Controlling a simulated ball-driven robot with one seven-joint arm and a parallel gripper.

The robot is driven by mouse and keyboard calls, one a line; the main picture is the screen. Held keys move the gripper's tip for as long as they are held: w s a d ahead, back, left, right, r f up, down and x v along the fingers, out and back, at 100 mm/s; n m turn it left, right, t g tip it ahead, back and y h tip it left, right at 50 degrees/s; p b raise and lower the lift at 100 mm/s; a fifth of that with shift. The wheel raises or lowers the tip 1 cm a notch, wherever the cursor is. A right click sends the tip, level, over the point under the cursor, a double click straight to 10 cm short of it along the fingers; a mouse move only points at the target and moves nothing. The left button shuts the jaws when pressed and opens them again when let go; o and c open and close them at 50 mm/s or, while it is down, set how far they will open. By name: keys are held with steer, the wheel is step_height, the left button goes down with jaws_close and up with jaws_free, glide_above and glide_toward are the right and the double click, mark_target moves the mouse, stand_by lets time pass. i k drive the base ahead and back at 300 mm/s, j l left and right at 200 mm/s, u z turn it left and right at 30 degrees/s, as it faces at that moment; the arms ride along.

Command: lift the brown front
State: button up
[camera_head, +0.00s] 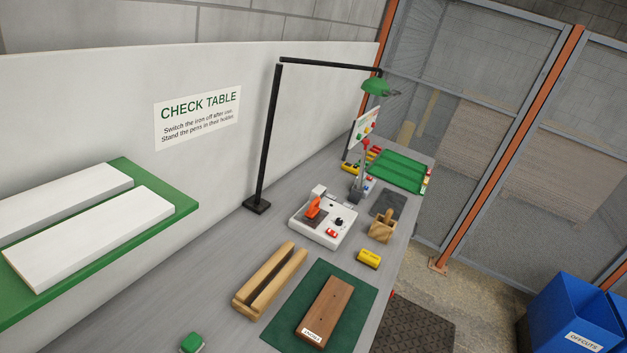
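The brown front (329,305) is a flat wooden board with small dark holes. It lies on a dark green mat (284,318) on the grey table, at the bottom middle of the head camera view. A white label (312,333) with small, hard-to-read lettering is on its near end. Nothing covers the board. My gripper is not in this view, so its state and its place relative to the board do not show.
A slotted wooden rack (271,281) stands left of the mat. A yellow block (368,258) and a white station (322,225) sit beyond. A black lamp post (270,135) rises behind. White boards (92,237) lie on a green shelf (182,207) at left. A blue bin (570,315) stands right.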

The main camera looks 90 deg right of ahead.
mark_target(316, 327)
steer(key=z, duration=2.3)
steer(key=i+l, duration=0.25)
steer(key=i+l+u, duration=0.35)
steer(key=l+u, duration=0.15)
steer(key=i+l+u, duration=0.2)
steer(key=l, duration=0.25)
steer(key=l+u, duration=0.35)
steer(key=u, duration=0.15)
